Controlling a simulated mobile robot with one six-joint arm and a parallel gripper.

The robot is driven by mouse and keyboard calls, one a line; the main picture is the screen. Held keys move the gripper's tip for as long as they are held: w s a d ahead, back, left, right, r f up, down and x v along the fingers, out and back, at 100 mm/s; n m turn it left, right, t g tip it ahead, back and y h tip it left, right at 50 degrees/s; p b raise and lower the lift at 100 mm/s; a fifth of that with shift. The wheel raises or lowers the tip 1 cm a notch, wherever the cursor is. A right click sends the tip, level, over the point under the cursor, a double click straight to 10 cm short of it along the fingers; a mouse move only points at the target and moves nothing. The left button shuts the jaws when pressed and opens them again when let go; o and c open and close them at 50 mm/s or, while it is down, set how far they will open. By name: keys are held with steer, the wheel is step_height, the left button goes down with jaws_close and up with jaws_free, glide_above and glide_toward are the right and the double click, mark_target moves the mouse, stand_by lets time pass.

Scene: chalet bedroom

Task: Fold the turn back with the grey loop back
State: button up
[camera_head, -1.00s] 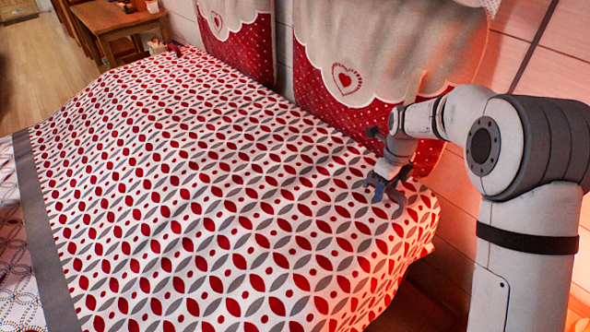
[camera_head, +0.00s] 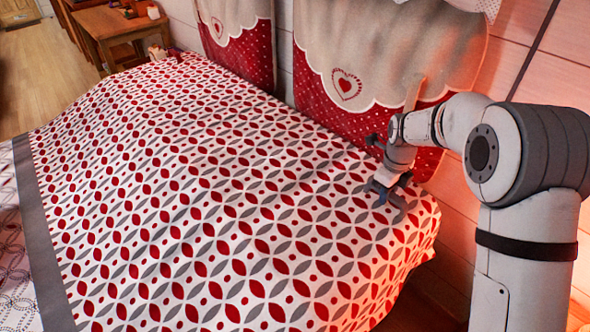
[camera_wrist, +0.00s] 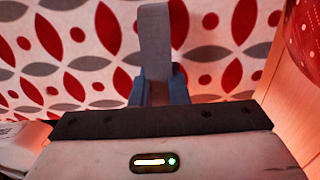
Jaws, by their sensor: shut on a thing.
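The turn-back (camera_head: 200,200) is a white cover with red and grey leaf shapes, spread over the bed with a grey band (camera_head: 42,235) along its left side. The grey loop (camera_wrist: 155,40) is a strap standing up from the cloth in the wrist view. My gripper (camera_head: 387,188) is at the right end of the cover, near the headboard cushions. In the wrist view my gripper (camera_wrist: 158,88) has its blue fingers shut on the lower part of the loop.
Two red and beige heart cushions (camera_head: 350,85) hang on the wall behind the bed. A wooden table (camera_head: 115,25) stands at the far left, with open wooden floor (camera_head: 40,70) beside it. A wooden panel (camera_wrist: 285,85) is close on the right in the wrist view.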

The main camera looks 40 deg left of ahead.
steer(key=shift+t, duration=0.7)
steer(key=shift+s+a+r+p, duration=0.1)
steer(key=shift+s+r+p, duration=0.35)
steer(key=shift+r, duration=0.95)
steer(key=shift+s+r+p, duration=0.3)
steer(key=shift+r+p, duration=0.1)
steer(key=shift+r, duration=1.05)
steer(key=shift+s+a+r+p, duration=0.1)
steer(key=shift+s+r+p, duration=0.35)
steer(key=shift+r, duration=0.95)
steer(key=shift+c, duration=0.2)
steer(key=s+r+t, duration=0.1)
steer(key=s+r, duration=0.3)
steer(key=r, duration=0.3)
steer(key=shift+s+a+r+h, duration=0.15)
steer(key=shift+a+r+h, duration=0.1)
steer(key=shift+h, duration=0.05)
steer(key=shift+t, duration=0.8)
steer(key=s+r, duration=0.4)
steer(key=s+a+r, duration=0.1)
steer(key=s+r, duration=0.1)
steer(key=shift+s+r+b, duration=0.1)
steer(key=shift+r+b, duration=0.05)
steer(key=shift+b, duration=0.2)
